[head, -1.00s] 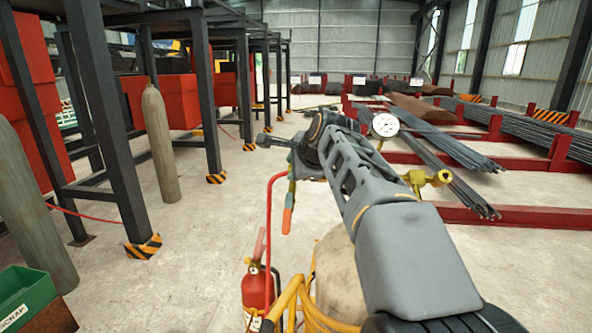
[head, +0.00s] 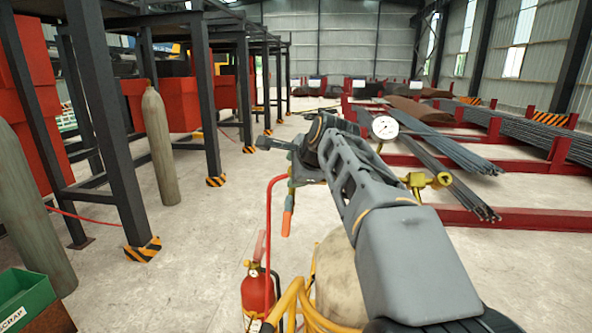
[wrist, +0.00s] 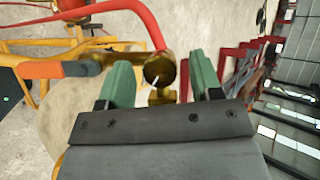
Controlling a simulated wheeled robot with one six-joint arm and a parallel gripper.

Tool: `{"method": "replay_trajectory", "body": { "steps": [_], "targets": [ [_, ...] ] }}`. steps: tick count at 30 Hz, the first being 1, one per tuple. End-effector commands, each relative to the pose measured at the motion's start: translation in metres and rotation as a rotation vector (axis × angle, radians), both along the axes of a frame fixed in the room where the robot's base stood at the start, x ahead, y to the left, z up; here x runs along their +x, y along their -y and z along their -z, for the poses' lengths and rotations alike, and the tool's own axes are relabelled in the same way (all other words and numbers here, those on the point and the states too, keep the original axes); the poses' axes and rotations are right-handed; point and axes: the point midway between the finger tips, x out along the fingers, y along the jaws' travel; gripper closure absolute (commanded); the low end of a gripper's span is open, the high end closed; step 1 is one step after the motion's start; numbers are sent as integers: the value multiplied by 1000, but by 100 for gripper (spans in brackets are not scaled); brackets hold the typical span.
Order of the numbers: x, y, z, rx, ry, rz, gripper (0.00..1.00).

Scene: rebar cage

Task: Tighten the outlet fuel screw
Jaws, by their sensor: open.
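In the wrist view my gripper (wrist: 161,84) is open, with a green finger on each side of a brass fitting (wrist: 160,97). The fitting's round dark end, with a pale mark across it, faces the camera between the fingers, with gaps on both sides. I take this end to be the outlet fuel screw (wrist: 158,70). Whether the fingertips reach around it in depth I cannot tell. A red hose (wrist: 135,15) curves in from above, and an orange handle (wrist: 40,69) lies to the left. In the head view my arm hides the screw.
A pressure gauge (head: 384,127) and a brass valve (head: 420,181) show beside the arm. A fire extinguisher (head: 257,290) stands left of the cylinder. Open floor (head: 215,235) lies further left.

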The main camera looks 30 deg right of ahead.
Motion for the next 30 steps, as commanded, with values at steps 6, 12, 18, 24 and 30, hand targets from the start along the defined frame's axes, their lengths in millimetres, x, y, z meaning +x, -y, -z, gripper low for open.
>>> {"method": "replay_trajectory", "body": {
  "steps": [6, 12, 18, 24, 30],
  "targets": [
    [-13, 1, -10, -1, 3, 1, 41],
    [-44, 2, -35, -1, 6, 2, 41],
    [-75, 3, -60, -2, 3, 4, 41],
    [-97, 3, -77, -1, 1, 3, 41],
    [-107, 3, -85, -1, 2, 1, 41]
  ]
}}
